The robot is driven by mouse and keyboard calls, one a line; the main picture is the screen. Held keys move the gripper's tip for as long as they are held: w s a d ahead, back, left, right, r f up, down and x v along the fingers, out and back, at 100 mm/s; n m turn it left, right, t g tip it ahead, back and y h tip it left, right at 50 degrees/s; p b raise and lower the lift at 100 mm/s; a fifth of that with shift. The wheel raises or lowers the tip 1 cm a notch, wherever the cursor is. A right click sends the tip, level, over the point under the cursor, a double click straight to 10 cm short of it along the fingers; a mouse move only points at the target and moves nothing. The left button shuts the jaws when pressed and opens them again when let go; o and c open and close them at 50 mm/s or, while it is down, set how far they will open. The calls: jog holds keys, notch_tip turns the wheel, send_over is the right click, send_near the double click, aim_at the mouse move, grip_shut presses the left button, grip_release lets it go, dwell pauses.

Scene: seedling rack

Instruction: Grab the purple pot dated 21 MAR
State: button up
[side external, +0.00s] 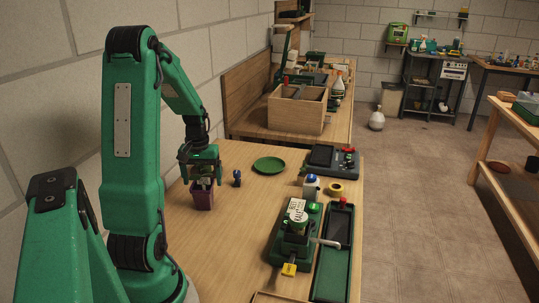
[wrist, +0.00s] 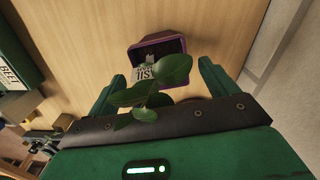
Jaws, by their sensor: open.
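A purple pot (side external: 202,198) with a green-leaved seedling stands upright on the wooden bench in the side view. In the wrist view the same pot (wrist: 177,46) shows just beyond my fingertips, with a white label whose date I cannot read. Leaves (wrist: 150,90) cover part of the pot and the space between my fingers. My gripper (side external: 202,174) is above the pot in the side view, its fingers to either side of the plant. In the wrist view my gripper (wrist: 163,75) is open, with the pot roughly centred ahead of it.
A small dark blue object (side external: 237,178) stands right of the pot. A green plate (side external: 269,165) lies behind it. A green device (side external: 293,240), a blue-capped bottle (side external: 311,187) and a yellow roll (side external: 336,188) are farther right. A brick wall runs along the left.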

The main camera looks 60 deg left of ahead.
aim_at(202, 187)
jog(key=f, duration=0.3)
jog(key=shift+s+d, duration=0.15)
jog(key=shift+s, duration=0.05)
jog(key=shift+f, duration=0.85)
jog(key=c, duration=1.2)
jog(key=shift+o, duration=0.2)
jog(key=shift+r, duration=0.2)
